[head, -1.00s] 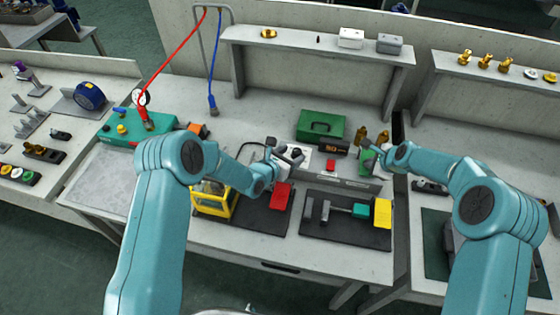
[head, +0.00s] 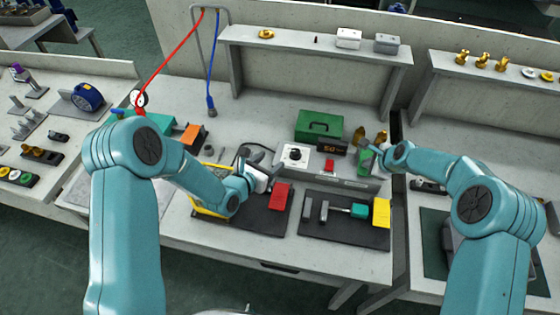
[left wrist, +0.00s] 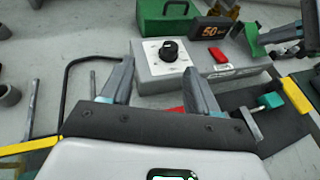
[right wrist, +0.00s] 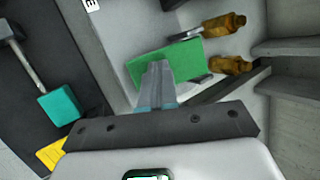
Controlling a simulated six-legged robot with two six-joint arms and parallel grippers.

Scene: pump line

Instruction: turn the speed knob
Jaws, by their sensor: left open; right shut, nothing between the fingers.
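The speed knob (head: 295,153) is a black round knob on a white dial plate on a grey control box (head: 316,163). In the left wrist view the knob (left wrist: 169,50) shows ahead, just beyond my fingertips and apart from them. My left gripper (left wrist: 158,82) is open and empty; in the head view it (head: 262,172) is left of and nearer than the box. My right gripper (right wrist: 158,70) is shut, with nothing between its fingers, over a green piece (right wrist: 170,60). A display reading 50 (head: 332,147) and a red button (head: 329,165) sit right of the knob.
A green toolbox (head: 320,125) stands behind the box. A red block (head: 281,197) and a dark mat with tools (head: 345,232) lie in front. A yellow-framed unit (head: 207,210) is under my left arm. Brass fittings (right wrist: 228,63) lie near my right gripper.

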